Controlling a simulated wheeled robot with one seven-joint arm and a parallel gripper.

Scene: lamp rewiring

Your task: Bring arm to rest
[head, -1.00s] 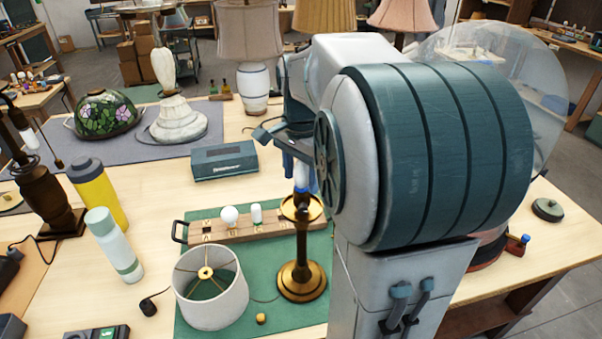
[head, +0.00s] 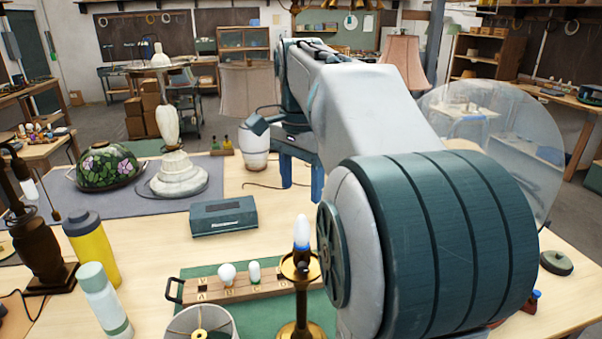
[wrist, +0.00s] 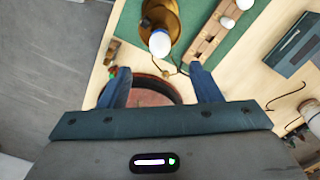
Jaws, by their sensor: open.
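My gripper (head: 302,180) shows in the head view beyond the brass lamp, its blue fingers pointing down and apart. In the wrist view my gripper (wrist: 159,72) is open with nothing between its fingers. The brass lamp (head: 301,315) stands upright on the green mat (head: 325,300), with a white and blue bulb (head: 301,232) at its top. In the wrist view the lamp (wrist: 160,18) and its bulb (wrist: 159,43) lie beyond the fingers, apart from them. My forearm hides part of the bench.
A wooden bulb rack (head: 205,290) holds white bulbs. A white lampshade (head: 180,322), teal box (head: 222,216), yellow bottle (head: 90,242) and pale bottle (head: 103,300) stand left of the lamp. A white lamp base (head: 180,178) and stained-glass shade (head: 107,166) are farther back. A clear disc (head: 490,150) is right.

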